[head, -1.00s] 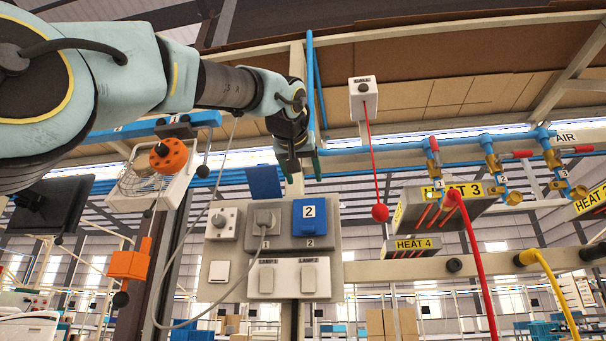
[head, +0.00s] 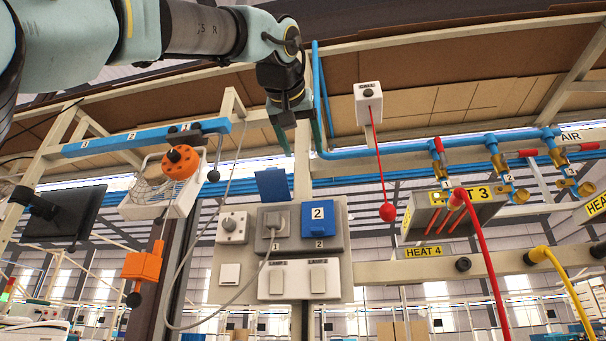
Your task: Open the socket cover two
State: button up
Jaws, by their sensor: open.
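The blue socket cover two (head: 319,219), labelled 2, is closed over the right socket of the grey double socket unit (head: 297,245). The cover of socket one (head: 272,184) stands raised, and a grey plug (head: 273,224) with a cable sits in that socket. My gripper (head: 303,143) is above the socket unit, apart from it, pointing down with its fingers open and empty. It is higher than cover two and slightly left of it.
Below are two lamp switches (head: 298,281). The plug's grey cable (head: 183,262) loops at left. A red ball on a cord (head: 387,212) hangs at right, near the HEAT 3 box (head: 456,208). An orange-knobbed device (head: 181,163) is at left.

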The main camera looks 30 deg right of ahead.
dwell(0.4)
jog(key=w+d+f+y, duration=0.2)
jog(key=w+f+y, duration=0.1)
jog(key=w+f, duration=0.65)
jog(key=w+a+f+n+g+y, duration=0.1)
jog(key=w+a+f+y, duration=0.2)
jog(key=f, duration=0.8)
jog(key=w+a+f+g, duration=0.2)
jog(key=w+a+f, duration=0.3)
jog(key=f, duration=0.6)
jog(key=w+a+f+n+g+y, duration=0.15)
jog(key=w+f, duration=0.35)
jog(key=f, duration=0.6)
jog(key=s+a+f+n+g+y, duration=0.2)
jog(key=a+f+g+y, duration=0.1)
jog(key=a+f, duration=1.4)
jog(key=s+a+f+n+g, duration=0.1)
jog(key=s+a+f, duration=0.3)
jog(key=f, duration=0.3)
jog(key=s+a+f+n+g, duration=0.2)
jog(key=s+a+f, duration=0.3)
jog(key=s+f, duration=0.2)
jog(key=shift+s+a+f, duration=0.2)
jog(key=shift+f, duration=0.4)
jog(key=shift+y, duration=0.25)
